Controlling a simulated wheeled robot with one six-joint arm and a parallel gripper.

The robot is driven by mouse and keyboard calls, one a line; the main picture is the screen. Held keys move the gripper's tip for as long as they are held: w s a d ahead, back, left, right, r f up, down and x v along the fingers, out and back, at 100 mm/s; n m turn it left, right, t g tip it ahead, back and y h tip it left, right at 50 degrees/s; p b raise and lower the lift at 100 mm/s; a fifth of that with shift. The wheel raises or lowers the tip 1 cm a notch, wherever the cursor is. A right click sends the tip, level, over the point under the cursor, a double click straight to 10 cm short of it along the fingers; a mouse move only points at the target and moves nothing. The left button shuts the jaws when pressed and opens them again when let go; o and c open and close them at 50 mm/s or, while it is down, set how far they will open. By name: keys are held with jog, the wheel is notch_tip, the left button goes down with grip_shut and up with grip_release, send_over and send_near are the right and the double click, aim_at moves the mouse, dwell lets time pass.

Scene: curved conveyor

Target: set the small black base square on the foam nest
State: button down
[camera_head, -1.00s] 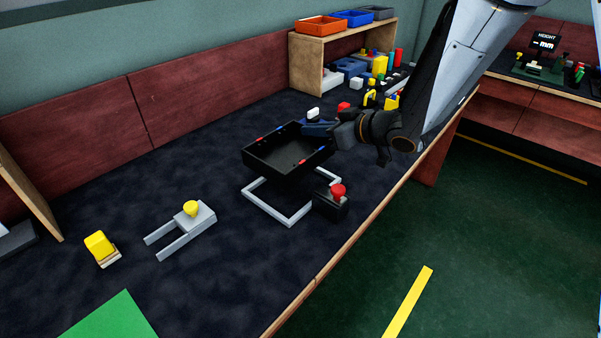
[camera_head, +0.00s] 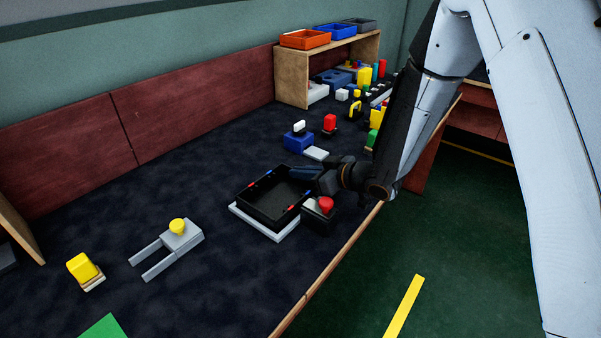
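The small black base (camera_head: 262,210) is an open, shallow black tray with red and blue marks along its rim. It lies over the pale square foam nest (camera_head: 259,228), whose front edges show beyond the tray's front walls. The two look roughly lined up. I cannot tell whether the base is fully seated or slightly above the nest. My gripper (camera_head: 308,173) is at the base's back right wall, with its dark fingers over or against the rim. Whether they are shut on the wall is not clear. The nest's back side is hidden.
A black box with a red button (camera_head: 325,205) stands close to the nest's right corner. A blue block with a white button (camera_head: 299,137) and a red piece (camera_head: 330,123) are behind. A grey fork with a yellow knob (camera_head: 178,228) lies left. The table's front edge is near.

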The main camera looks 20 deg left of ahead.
jog(key=shift+f, duration=0.15)
jog(key=c, duration=2)
grip_release()
jog(key=shift+d+r, duration=0.1)
jog(key=shift+r, duration=0.15)
jog(key=v, duration=1.2)
jog(key=shift+s+f, duration=0.1)
